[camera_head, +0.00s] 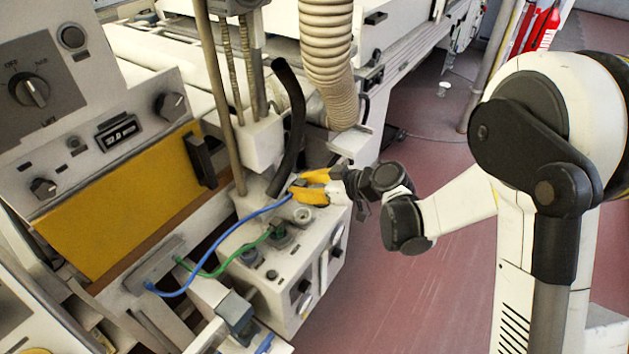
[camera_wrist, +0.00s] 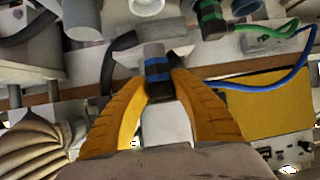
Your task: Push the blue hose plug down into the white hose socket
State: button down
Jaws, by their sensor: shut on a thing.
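My gripper (camera_head: 297,185) has yellow fingers and hovers over the top of the pale box at the machine's side. In the wrist view its fingertips (camera_wrist: 159,78) are closed on the blue hose plug (camera_wrist: 156,67), a dark and grey piece with blue bands. The blue hose (camera_head: 215,262) runs from a panel at lower left up to the fingers. A pale round port (camera_head: 302,215), perhaps the white hose socket, shows on the box top just below the gripper. White rings (camera_wrist: 146,6) show at the wrist view's top edge, apart from the plug. The plug's lower end and its height are unclear.
A green plug (camera_wrist: 211,18) with a green hose (camera_head: 215,268) sits beside the ports. A thick black hose (camera_head: 290,120) rises close to the fingers. A ribbed duct (camera_head: 330,60) hangs above. A yellow panel (camera_head: 120,200) is at left. Open floor (camera_head: 410,300) is at right.

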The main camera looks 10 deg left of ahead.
jog(key=shift+f+b, duration=2.4)
jog(key=shift+f, duration=1)
jog(key=shift+f+b, duration=0.25)
jog(key=shift+b, duration=0.05)
jog(key=c, duration=1.1)
grip_release()
